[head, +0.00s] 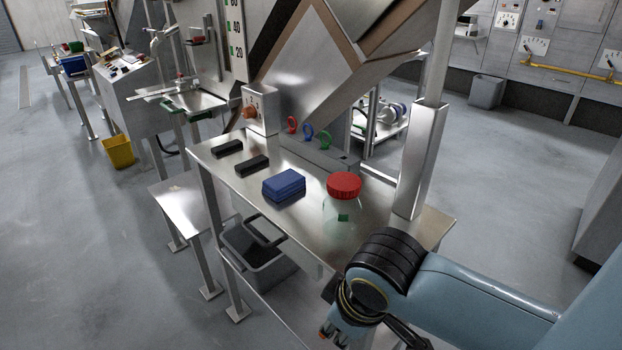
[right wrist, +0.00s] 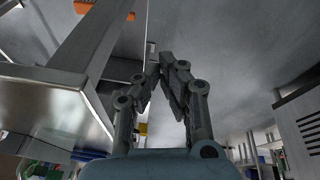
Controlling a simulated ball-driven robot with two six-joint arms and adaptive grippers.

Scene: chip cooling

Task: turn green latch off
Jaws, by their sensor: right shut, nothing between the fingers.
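The green latch (head: 325,140) is a ring-shaped handle standing on a low metal box at the back of the steel table. It is the rightmost of three ring latches, beside the blue latch (head: 308,133) and the red latch (head: 292,124). My right gripper shows in the right wrist view (right wrist: 167,65) with its fingers shut and nothing between them. In the head view my right arm hangs at the table's front right, well apart from the latches, with the gripper partly hidden. My left gripper is out of view.
On the steel table (head: 225,173) are a red-lidded clear jar (head: 343,187), a blue block (head: 284,184) and two black blocks (head: 252,165). A control box with an orange knob (head: 250,112) stands at the back. A metal post (head: 420,160) rises at the table's right.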

